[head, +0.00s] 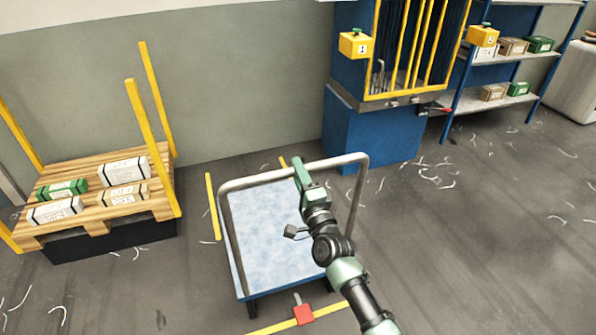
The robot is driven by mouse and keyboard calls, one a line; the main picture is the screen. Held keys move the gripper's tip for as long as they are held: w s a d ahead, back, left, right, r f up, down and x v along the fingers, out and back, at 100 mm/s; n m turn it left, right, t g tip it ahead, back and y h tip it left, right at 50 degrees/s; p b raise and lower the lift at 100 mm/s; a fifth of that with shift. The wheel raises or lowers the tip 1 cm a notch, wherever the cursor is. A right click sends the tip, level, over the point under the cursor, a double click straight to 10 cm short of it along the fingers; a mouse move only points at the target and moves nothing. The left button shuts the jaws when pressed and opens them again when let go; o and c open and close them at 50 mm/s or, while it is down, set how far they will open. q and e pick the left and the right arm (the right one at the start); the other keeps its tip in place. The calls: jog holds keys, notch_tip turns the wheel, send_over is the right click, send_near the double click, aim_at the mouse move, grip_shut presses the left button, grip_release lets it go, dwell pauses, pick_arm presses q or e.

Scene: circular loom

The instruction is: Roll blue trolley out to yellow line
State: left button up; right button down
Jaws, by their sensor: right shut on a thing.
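The blue trolley (262,245) stands on the floor in the middle of the head view. It has a flat, pale blue-speckled deck and a grey tube push handle (245,182). My right gripper (300,174) is at the top bar of this handle and shut on it. My right arm covers the right part of the deck. A yellow line (275,327) runs across the floor by the trolley's near edge, partly hidden by a red pedal-like piece (304,314). Another yellow strip (212,206) lies left of the trolley. My left gripper is not in view.
A wooden pallet (88,207) with several boxes and yellow posts stands at the left. A blue machine with yellow bars (370,135) stands behind the trolley. A shelf (500,103) with boxes is at the right. The floor to the right is open, with scattered pale scraps.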

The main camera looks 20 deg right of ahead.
jog(key=shift+f, duration=0.1)
dwell(0.7)
jog(key=shift+w+r+b, duration=0.2)
jog(key=shift+w+b, duration=0.1)
jog(key=shift+w, duration=0.15)
jog(key=shift+w+a+f, duration=0.1)
jog(key=shift+w+f, duration=0.25)
jog(key=shift+w, duration=0.5)
jog(key=c, duration=1.3)
grip_release()
jog(key=shift+s+r, duration=0.1)
jog(key=shift+s, duration=0.05)
jog(key=shift+o, duration=0.5)
jog(key=shift+s+r, duration=0.2)
jog(key=shift+s, duration=0.05)
jog(key=shift+w+f, duration=0.1)
jog(key=shift+f, duration=0.05)
jog(key=s+f, duration=0.1)
jog(key=s, duration=0.6)
jog(key=shift+s+d+f+b, duration=0.2)
jog(key=shift+s+b, duration=0.1)
jog(key=shift+s, duration=0.05)
